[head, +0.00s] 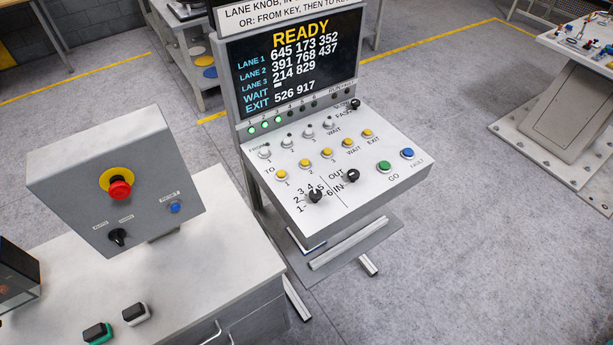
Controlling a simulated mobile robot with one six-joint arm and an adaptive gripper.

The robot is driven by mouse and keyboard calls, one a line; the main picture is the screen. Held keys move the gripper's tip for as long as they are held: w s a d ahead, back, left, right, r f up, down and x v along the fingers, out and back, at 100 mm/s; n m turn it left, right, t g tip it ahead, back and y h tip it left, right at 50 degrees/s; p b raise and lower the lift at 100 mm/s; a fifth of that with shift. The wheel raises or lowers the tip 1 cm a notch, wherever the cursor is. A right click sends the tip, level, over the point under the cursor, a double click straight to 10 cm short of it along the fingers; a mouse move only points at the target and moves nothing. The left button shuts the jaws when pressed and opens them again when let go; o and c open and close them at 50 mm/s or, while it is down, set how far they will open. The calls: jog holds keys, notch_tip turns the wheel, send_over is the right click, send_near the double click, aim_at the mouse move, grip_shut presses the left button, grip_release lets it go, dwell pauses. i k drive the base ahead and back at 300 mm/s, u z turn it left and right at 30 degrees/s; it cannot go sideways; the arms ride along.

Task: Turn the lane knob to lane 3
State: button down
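The lane knob (315,196) is a small black knob at the lower left of the sloped white control panel (370,205) in the head view. The numbers 1 to 6 are printed in an arc around it. Its pointer is too small to read, so I cannot tell which number it is set to. A second black knob (352,175), beside the words OUT and IN, sits to its right. My gripper is not in view.
A green GO button (386,167) and a blue FAULT button (407,153) lie right of the knobs, with rows of yellow and white buttons behind. A grey box with a red emergency button (119,189) stands on a cabinet at left.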

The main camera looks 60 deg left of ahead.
aim_at(315, 194)
jog(key=u, duration=2.3)
